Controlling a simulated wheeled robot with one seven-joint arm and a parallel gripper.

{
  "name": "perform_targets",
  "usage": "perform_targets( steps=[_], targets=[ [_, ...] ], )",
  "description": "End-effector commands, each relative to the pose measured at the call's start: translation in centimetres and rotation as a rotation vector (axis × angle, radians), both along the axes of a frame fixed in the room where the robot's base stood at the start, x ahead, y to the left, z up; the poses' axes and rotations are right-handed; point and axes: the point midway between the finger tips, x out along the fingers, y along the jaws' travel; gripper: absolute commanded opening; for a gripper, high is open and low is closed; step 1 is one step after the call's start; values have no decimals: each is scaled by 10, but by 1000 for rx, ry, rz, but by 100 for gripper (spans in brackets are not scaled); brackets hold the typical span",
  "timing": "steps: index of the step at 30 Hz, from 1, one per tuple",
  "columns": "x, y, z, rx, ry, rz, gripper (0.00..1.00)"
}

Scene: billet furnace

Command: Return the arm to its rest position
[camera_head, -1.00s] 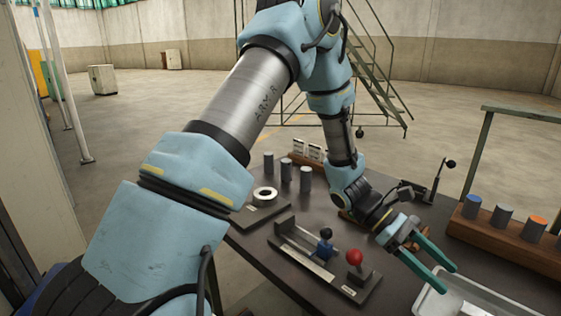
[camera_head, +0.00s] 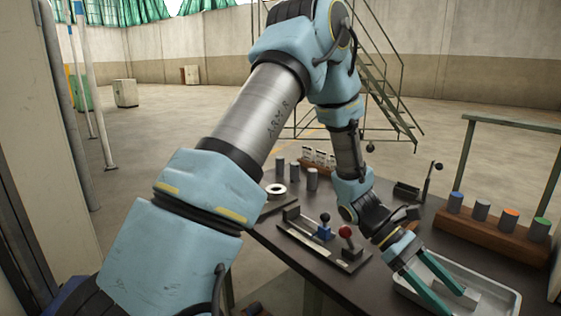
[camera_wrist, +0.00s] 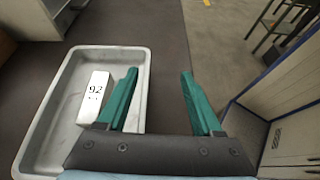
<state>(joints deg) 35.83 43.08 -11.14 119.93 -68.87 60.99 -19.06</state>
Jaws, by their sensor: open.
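My arm stretches from the lower left over the dark table (camera_head: 300,265), bent at the elbow high in the picture. My gripper (camera_head: 452,300) has green fingers, spread apart with nothing between them. In the head view it hangs over the near side of a pale grey tray (camera_head: 505,292). In the wrist view my gripper (camera_wrist: 160,85) is at the tray's right wall, the left finger over the tray and the right finger over the dark table top. A block marked 92 (camera_wrist: 95,97) lies in the tray, left of the left finger.
A fixture with a blue knob (camera_head: 325,228) and a red knob (camera_head: 346,232) stands left of my gripper. A wooden rack (camera_head: 490,235) holds several capped cylinders at the right. Grey cylinders (camera_head: 311,180) and a white ring (camera_head: 276,190) stand at the back left. Metal stairs (camera_head: 385,90) rise behind.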

Motion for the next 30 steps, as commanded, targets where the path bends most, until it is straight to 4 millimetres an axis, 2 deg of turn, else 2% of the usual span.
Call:
perform_targets(
  steps=[8,14,17,20,24,27,30],
  targets=[
    [27,48,1,23,-172,-55,67],
    [57,108,3,61,-370,-122,67],
    [77,151,5,92,-501,-170,67],
    [101,208,12,139,-673,-239,67],
    [130,299,27,228,-932,-368,67],
    [140,348,39,284,-1072,-460,67],
    [145,380,48,322,-1162,-532,67]
  ],
)
